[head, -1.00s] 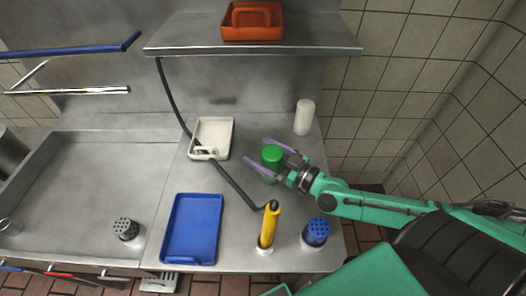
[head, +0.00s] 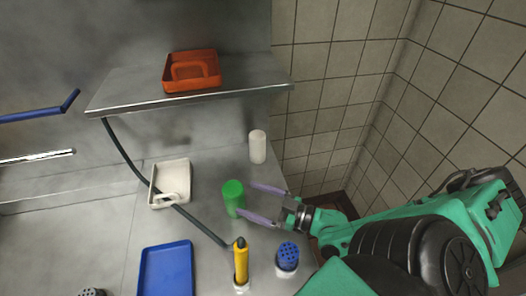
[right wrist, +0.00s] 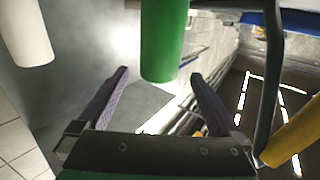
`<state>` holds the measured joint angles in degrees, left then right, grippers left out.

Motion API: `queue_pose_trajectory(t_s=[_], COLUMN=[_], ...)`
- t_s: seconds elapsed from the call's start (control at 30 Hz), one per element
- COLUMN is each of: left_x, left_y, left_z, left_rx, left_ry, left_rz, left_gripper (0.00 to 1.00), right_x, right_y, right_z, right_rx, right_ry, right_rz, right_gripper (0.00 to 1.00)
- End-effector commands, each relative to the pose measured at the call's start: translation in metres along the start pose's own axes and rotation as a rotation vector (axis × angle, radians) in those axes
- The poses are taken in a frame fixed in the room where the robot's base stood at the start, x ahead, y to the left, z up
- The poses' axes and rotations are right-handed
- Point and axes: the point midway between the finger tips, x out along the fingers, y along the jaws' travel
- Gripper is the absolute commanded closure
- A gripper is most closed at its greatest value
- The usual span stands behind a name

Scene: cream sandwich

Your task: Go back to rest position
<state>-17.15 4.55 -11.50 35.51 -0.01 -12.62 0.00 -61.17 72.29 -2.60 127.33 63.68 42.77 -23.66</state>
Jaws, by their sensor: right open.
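My right gripper (head: 247,199) is open and empty on the right side of the counter, its two purple fingers pointing left. A green cylinder (head: 233,198) stands upright just beyond the fingertips. In the right wrist view the green cylinder (right wrist: 163,40) shows ahead of the open fingers (right wrist: 160,74), with nothing gripped. Whether a fingertip touches it is hard to tell. My left gripper is not in view.
A white cylinder (head: 257,147) stands behind the gripper. A yellow bottle (head: 241,262) and a blue-topped shaker (head: 288,255) stand in front. A white tray (head: 157,187) and blue tray (head: 166,270) lie left. An orange tray (head: 191,71) sits on the shelf (head: 120,92).

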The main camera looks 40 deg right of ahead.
Motion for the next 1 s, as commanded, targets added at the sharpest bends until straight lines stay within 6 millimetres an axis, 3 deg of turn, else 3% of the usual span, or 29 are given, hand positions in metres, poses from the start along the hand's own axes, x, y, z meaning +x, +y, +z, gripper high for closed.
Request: queue_pose_trajectory(t_s=[0.1, 0.3, 0.8, 1.0], left_x=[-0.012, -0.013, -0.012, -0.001], left_y=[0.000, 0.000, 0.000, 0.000], left_z=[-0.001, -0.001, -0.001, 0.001], left_rx=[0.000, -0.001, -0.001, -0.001], left_ry=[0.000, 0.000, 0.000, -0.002], left_rz=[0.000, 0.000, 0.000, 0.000], left_gripper=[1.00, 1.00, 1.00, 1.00], right_x=[-0.018, -0.027, -0.025, -0.004], right_y=[0.001, 0.001, 0.002, 0.024], right_z=[-0.002, 0.000, 0.000, -0.022], right_rx=[0.001, 0.000, -0.005, -0.131], right_ry=[-0.003, 0.000, 0.004, 0.089], right_rz=[0.005, 0.002, 0.000, -0.045], right_gripper=[0.00, 0.00, 0.00, 0.00])
